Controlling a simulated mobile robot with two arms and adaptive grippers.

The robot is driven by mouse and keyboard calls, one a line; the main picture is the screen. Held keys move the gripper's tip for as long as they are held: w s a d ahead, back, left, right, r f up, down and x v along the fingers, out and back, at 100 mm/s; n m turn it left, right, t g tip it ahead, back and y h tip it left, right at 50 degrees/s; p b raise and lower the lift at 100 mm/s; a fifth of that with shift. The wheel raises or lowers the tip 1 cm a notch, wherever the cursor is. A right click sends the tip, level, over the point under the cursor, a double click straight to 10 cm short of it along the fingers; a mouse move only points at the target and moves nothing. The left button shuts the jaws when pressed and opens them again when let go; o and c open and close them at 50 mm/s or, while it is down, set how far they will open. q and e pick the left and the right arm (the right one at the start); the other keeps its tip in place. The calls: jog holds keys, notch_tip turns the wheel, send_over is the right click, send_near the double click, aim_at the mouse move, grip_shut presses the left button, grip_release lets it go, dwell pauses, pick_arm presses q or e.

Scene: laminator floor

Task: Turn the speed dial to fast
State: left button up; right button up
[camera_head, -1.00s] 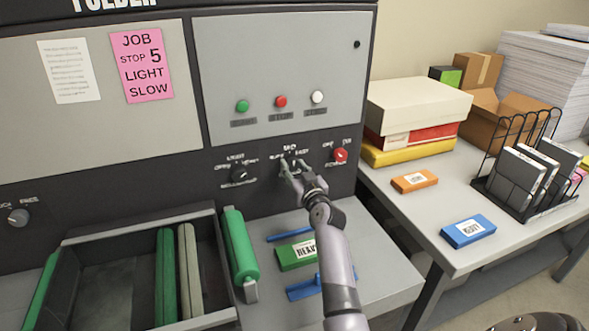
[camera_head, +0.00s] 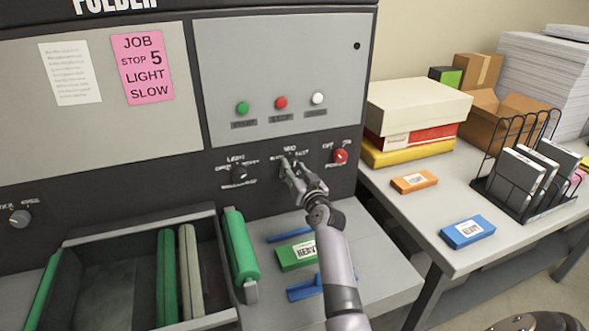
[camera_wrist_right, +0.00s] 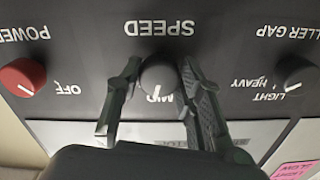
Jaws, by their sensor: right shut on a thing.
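The speed dial (camera_wrist_right: 158,78) is a dark round knob under the word SPEED, upside down in the right wrist view. Its white pointer line points at MID. My right gripper (camera_wrist_right: 158,100) has one finger on each side of the dial and is shut on it. In the head view, my right gripper (camera_head: 287,165) is at the dial on the dark control panel and hides most of it. The fingers cover the marks on either side of MID in the wrist view. My left gripper is not in view.
The red power knob (camera_head: 340,156) is right of the dial; the roller gap knob (camera_head: 239,173) is left. Green, red and white buttons (camera_head: 281,103) are above. A pink job note (camera_head: 142,68) reads light, slow. A green box (camera_head: 296,255) lies below my arm.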

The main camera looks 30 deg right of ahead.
jog(key=m+p, duration=0.1)
jog(key=m, duration=0.3)
jog(key=shift+m, duration=0.3)
jog(key=shift+m+p, duration=0.5)
jog(key=shift+m, duration=1.8)
jog(key=shift+a, duration=0.1)
jog(key=o, duration=1.2)
jog(key=shift+c, duration=0.2)
jog(key=v, duration=1.2)
